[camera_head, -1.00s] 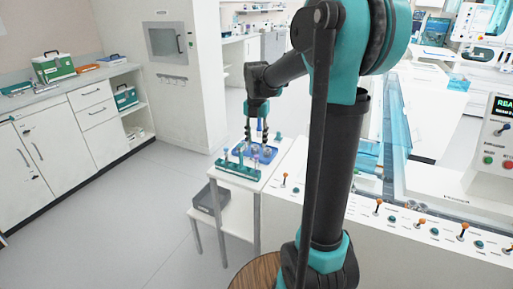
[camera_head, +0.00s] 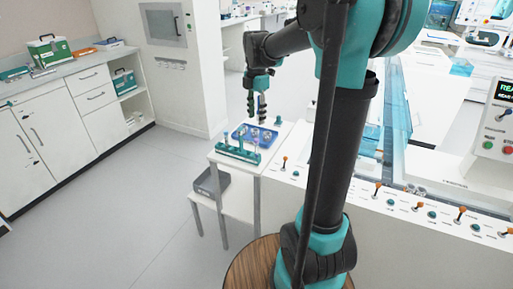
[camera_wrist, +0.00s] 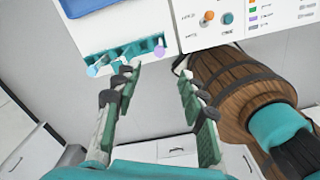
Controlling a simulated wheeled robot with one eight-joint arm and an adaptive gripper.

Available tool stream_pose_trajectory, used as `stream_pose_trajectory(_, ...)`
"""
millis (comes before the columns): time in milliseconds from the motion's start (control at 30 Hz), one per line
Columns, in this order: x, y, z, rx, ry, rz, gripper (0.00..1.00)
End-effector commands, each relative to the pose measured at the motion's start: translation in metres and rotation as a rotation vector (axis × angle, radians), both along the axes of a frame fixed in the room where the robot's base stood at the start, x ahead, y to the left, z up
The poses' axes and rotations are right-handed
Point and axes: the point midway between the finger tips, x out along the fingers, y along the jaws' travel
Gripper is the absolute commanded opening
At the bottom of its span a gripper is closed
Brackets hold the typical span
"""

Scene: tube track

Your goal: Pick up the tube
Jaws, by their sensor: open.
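A teal tube rack (camera_head: 237,153) stands at the front edge of a small white side table, with thin tubes upright in it. In the wrist view the rack (camera_wrist: 122,54) lies beyond my left finger. Which tube is meant cannot be told. My gripper (camera_head: 257,116) is above the back of the table, behind the rack and apart from it. In the wrist view my gripper (camera_wrist: 155,82) is open, with nothing between its fingers.
A blue tray (camera_head: 240,131) with several small items lies just behind the rack. A white control bench (camera_head: 330,196) with orange-topped levers and knobs stands to the right. A dark box (camera_head: 210,182) rests on the lower shelf. The floor to the left is clear.

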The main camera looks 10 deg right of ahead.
Motion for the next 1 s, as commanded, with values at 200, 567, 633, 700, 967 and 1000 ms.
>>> stream_pose_trajectory(200,-0.002,0.000,0.018,0.000,0.000,-0.326,0.42)
stream_pose_trajectory(567,-0.002,0.000,-0.013,0.000,0.000,-0.415,0.42)
stream_pose_trajectory(633,-0.002,0.000,-0.027,0.000,0.000,-0.414,0.42)
stream_pose_trajectory(700,-0.001,0.000,-0.041,0.000,0.000,-0.414,0.42)
stream_pose_trajectory(967,-0.001,0.000,-0.087,0.000,0.000,-0.413,0.42)
stream_pose_trajectory(1000,-0.001,0.000,-0.091,0.000,0.000,-0.413,0.42)
